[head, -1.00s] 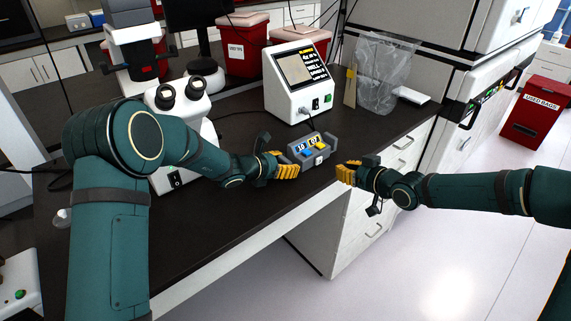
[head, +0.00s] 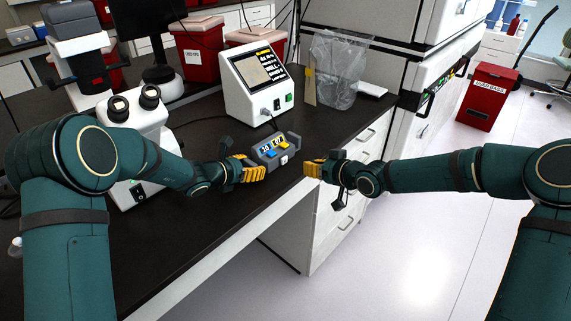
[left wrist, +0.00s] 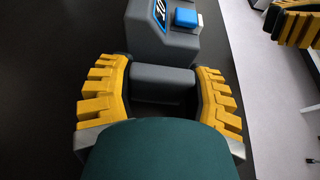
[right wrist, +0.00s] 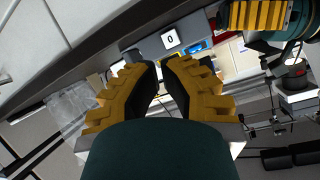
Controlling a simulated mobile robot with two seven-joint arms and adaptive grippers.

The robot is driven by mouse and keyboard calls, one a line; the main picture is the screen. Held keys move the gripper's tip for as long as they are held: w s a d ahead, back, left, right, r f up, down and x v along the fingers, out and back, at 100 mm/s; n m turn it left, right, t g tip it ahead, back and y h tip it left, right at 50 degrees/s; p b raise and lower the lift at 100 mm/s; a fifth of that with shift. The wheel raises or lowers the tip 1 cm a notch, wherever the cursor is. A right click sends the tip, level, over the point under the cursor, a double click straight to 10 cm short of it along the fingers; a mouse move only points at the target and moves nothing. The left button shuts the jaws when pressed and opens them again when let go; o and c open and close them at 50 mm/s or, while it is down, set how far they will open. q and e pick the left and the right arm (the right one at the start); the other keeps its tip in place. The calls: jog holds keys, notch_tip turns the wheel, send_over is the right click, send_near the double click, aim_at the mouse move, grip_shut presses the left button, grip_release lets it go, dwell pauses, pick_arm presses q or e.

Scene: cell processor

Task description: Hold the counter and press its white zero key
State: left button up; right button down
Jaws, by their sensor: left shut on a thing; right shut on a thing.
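The counter (head: 264,161) is a small grey box with two number displays, a blue key, a yellow key and a white zero key (head: 284,160). It is at the bench's front edge. My left gripper (head: 250,169) is shut on the counter's grey end piece, which shows between the yellow fingers in the left wrist view (left wrist: 163,84). My right gripper (head: 313,169) is shut just right of the counter, apart from it. I see no object between its fingers. The right wrist view shows the white key marked 0 (right wrist: 170,39) just beyond its fingertips.
A white instrument with a screen (head: 240,95) stands behind the counter. A microscope (head: 150,125) stands at left, behind my left arm. A clear bag (head: 338,70) is at the back right. Drawers (head: 335,215) lie below the bench edge; open floor is at right.

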jog(key=s+r+m+g, duration=0.1)
jog(key=m, duration=0.9)
jog(key=s+d+r+m+g+h, duration=0.1)
jog(key=m, duration=1)
jog(key=s+r+m+g+h, duration=0.1)
jog(key=r+m, duration=0.1)
jog(key=m, duration=0.8)
jog(key=shift+s+d+r+m+g, duration=0.1)
jog(key=shift+d+m+g, duration=0.2)
jog(key=shift+d+g, duration=0.1)
jog(key=shift+a, duration=0.1)
